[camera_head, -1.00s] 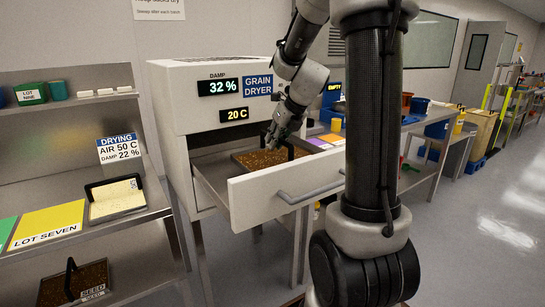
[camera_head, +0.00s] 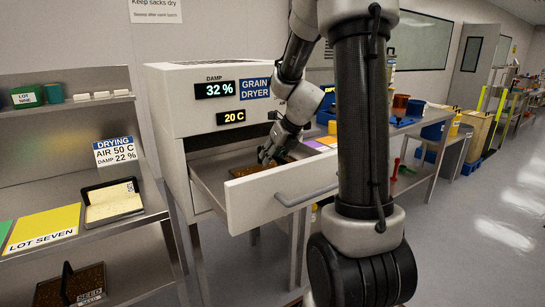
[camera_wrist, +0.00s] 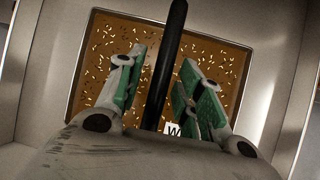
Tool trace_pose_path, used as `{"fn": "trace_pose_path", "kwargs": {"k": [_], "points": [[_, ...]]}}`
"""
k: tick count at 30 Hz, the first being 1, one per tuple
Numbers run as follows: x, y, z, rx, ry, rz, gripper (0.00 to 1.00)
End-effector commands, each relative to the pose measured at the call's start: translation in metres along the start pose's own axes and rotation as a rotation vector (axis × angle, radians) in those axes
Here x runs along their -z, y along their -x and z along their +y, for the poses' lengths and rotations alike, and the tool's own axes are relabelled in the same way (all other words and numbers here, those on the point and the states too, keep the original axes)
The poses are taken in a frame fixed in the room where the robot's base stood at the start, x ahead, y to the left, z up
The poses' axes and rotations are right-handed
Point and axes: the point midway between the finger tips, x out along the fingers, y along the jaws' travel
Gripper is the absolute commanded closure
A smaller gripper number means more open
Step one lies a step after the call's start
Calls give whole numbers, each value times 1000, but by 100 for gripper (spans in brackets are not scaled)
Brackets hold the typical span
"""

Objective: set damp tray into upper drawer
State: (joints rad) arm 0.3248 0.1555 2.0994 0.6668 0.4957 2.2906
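The damp tray (camera_head: 243,173) sits low inside the open upper drawer (camera_head: 276,196) of the grain dryer, with brown speckled grain (camera_wrist: 105,45) in it. The drawer front hides its near lower part in the head view. Its black bar handle (camera_wrist: 166,60) runs between my fingers in the wrist view. My gripper (camera_head: 264,160) is down at the handle inside the drawer. It also shows in the wrist view (camera_wrist: 166,88), with green-padded fingers spread on either side of the handle. A gap shows at the left finger; contact on the right is unclear.
The grain dryer (camera_head: 168,105) reads 32 % damp and 20 C. A steel shelf (camera_head: 140,232) at left holds a pale grain tray (camera_head: 113,204), a yellow LOT SEVEN card (camera_head: 45,228) and, lower down, a dark seed tray (camera_head: 48,292).

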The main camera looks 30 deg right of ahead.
Motion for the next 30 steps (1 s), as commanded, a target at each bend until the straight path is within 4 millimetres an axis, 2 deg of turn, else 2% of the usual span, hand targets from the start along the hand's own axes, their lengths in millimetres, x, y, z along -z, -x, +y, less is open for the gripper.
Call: {"fn": "trace_pose_path", "kwargs": {"k": [5,8,18,21,26,29,30], "points": [[-1,2,0,0,0,-1,64],[-1,12,0,0,1,-3,64],[-2,85,0,2,0,-5,64],[-1,102,0,1,1,-3,64],[0,119,1,0,10,-1,64],[6,127,10,-2,125,8,64],[10,132,17,-4,222,16,64]]}}
